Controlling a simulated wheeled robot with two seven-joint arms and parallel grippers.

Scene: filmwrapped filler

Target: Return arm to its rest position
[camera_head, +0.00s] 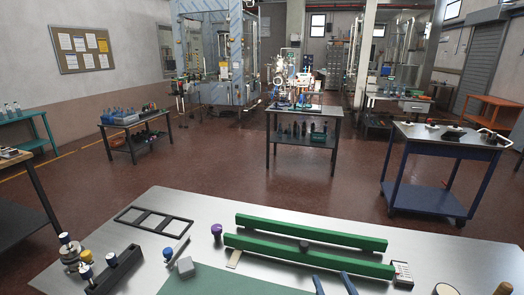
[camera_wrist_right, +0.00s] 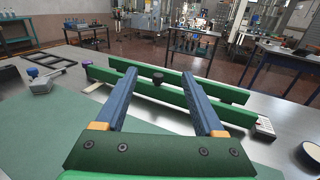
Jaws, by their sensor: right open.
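My right gripper (camera_head: 333,284) shows at the bottom edge of the head view, with only its two blue fingertips in frame. In the right wrist view, the same gripper (camera_wrist_right: 159,80) has its blue fingers spread wide apart with nothing between them. It hangs above the near side of the metal table (camera_head: 190,205), short of the two green bars. The front green bar (camera_head: 290,255) and the rear green bar (camera_head: 310,232) lie beyond the fingertips. The rest of my right arm is hidden, and my left gripper is in neither view.
A dark knob (camera_head: 304,246) sits between the green bars. A purple-topped piece (camera_head: 216,231), a black frame (camera_head: 153,220), a grey block (camera_head: 185,267) and a keypad-like box (camera_head: 403,274) stand around them. A green mat (camera_head: 225,283) covers the near middle. A blue cart (camera_head: 430,197) stands beyond.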

